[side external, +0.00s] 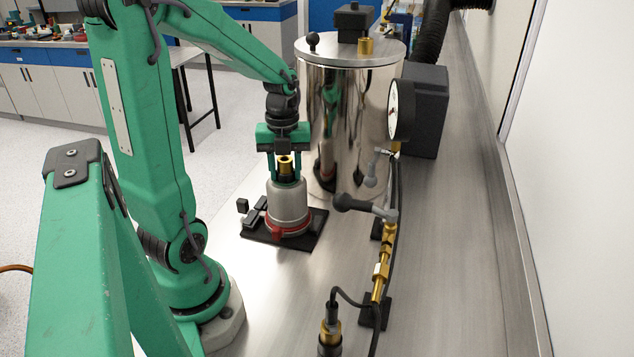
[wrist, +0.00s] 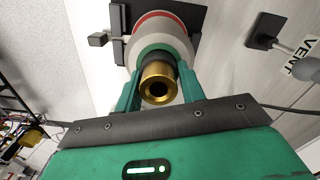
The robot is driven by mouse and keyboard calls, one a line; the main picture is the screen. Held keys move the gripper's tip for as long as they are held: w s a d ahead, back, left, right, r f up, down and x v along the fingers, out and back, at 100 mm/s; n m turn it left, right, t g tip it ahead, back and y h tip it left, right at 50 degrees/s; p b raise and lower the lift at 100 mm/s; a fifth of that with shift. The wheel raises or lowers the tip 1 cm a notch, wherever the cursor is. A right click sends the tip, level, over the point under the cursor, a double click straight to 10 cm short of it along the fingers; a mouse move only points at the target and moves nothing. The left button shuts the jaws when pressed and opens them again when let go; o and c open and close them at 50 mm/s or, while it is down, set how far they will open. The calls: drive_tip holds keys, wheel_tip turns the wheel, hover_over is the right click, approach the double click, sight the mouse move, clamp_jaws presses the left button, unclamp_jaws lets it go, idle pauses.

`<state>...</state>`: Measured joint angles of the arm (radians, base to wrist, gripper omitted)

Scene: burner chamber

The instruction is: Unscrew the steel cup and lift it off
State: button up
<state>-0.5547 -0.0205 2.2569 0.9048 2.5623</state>
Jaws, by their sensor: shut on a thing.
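The steel cup (side external: 288,203) stands upright on a black base plate (side external: 258,236), with a red ring (side external: 288,229) around its bottom. A brass fitting (side external: 285,164) with a black collar sits on top of the cup. My gripper (side external: 286,178) points straight down over the cup, its two green fingers shut on the cup's narrow top, one on each side. In the wrist view the fingers flank the black collar and the brass fitting (wrist: 158,84), and the grey cup (wrist: 163,29) with its red ring shows beyond them. The exact finger contact is partly hidden.
A tall polished steel cylinder (side external: 340,125) stands just behind the cup. To the right are a pressure gauge (side external: 401,110), a dark box (side external: 427,108) and brass pipework (side external: 382,268) with a black-handled valve (side external: 352,204). The bench in front of the base plate is clear.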

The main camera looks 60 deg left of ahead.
clamp_jaws()
drive_tip(key=n, duration=0.3)
drive_tip(key=shift+n, duration=0.4)
drive_tip(key=n, duration=0.4)
drive_tip(key=shift+n, duration=1.9)
